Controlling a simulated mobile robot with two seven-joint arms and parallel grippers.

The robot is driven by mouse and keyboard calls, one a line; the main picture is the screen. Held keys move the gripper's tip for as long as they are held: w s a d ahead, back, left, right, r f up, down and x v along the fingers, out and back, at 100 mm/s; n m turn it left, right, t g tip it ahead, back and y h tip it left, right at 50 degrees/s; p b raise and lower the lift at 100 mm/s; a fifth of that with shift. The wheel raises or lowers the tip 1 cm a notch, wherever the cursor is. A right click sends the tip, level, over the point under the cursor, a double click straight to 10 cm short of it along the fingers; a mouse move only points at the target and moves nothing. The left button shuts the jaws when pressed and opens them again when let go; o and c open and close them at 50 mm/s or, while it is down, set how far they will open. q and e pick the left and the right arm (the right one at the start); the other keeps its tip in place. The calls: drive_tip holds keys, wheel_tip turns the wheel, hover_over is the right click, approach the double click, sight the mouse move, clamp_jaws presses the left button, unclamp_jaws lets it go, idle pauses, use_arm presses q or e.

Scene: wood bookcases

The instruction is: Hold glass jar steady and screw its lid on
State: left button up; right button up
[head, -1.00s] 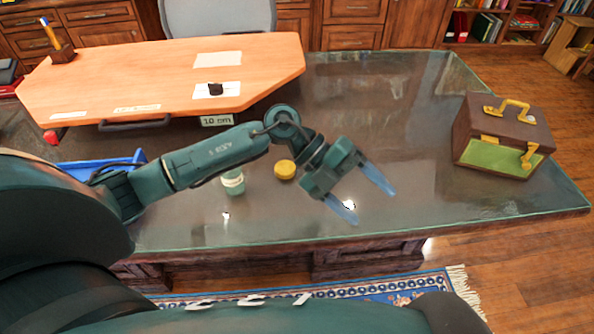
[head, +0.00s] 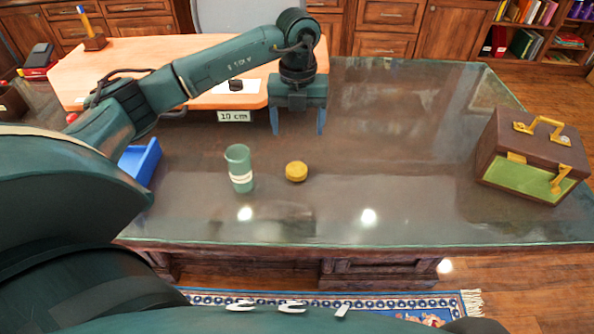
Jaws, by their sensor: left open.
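A green glass jar (head: 239,165) with a pale band stands upright on the dark glass-topped desk (head: 400,140). Its top looks open. A round yellow lid (head: 296,171) lies on the desk just to the right of the jar, apart from it. My left gripper (head: 297,133) points down behind the lid, with its two blue fingers spread wide and nothing between them. It touches neither jar nor lid. My right gripper is not in view.
A brown and green case (head: 532,160) with yellow handles stands at the right. A blue tray (head: 141,160) is left of the jar. A raised wooden board (head: 190,55) with a "10 cm" label (head: 234,116) lies behind. The desk's middle right is clear.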

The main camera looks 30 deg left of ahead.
use_arm(q)
hover_over(297, 169)
wheel_tip(297, 169, down, 8)
drive_tip(key=shift+d+r, duration=0.1)
drive_tip(key=shift+r, duration=0.05)
drive_tip(key=shift+f+p, duration=0.35)
drive_tip(key=shift+f, duration=2.25)
drive_tip(key=shift+c, duration=0.3)
drive_tip(key=c, duration=1)
wheel_tip(297, 169, up, 10)
